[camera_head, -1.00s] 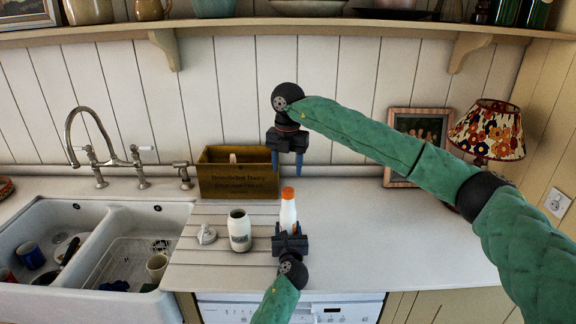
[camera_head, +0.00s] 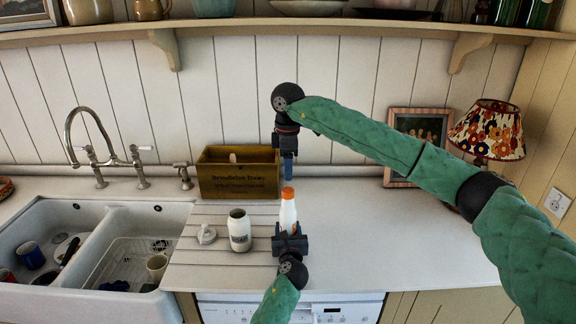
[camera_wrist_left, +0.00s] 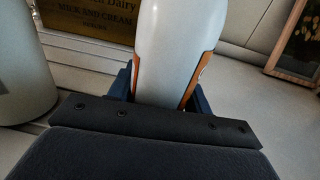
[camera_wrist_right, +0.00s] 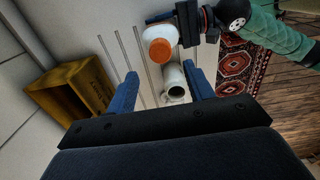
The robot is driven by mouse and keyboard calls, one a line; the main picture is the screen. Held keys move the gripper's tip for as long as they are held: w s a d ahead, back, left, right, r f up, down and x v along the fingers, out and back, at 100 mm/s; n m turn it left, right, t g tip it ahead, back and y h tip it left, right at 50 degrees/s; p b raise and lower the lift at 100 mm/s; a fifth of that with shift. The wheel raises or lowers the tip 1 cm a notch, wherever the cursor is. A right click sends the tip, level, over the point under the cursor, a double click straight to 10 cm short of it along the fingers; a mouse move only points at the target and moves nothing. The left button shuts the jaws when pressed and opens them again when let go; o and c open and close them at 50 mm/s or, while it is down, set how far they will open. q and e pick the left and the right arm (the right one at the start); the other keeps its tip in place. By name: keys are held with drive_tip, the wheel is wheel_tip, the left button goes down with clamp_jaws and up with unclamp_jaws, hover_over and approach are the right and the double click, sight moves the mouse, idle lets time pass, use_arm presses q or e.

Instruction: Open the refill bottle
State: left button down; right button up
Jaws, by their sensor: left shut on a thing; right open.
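The refill bottle (camera_head: 288,213) is white with an orange cap (camera_head: 288,193) on top, and stands upright on the counter. My left gripper (camera_head: 290,240) is shut on its body from the front; the left wrist view shows the white body (camera_wrist_left: 178,45) between the fingers. My right gripper (camera_head: 288,168) points down above the cap, open and empty, with a gap below its fingertips. In the right wrist view the cap (camera_wrist_right: 160,50) lies beyond the blue fingertips, above the middle. An open white jar (camera_head: 240,230) stands left of the bottle, and its lid (camera_head: 206,235) lies beside it.
A wooden crate (camera_head: 238,177) stands at the back, left of my right gripper. The double sink (camera_head: 88,248) is at the left. A framed picture (camera_head: 420,140) and a lamp (camera_head: 487,130) stand at the right. The counter right of the bottle is clear.

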sight(288, 190)
drive_tip(key=shift+f, duration=0.15)
drive_tip(key=shift+f, duration=3.9)
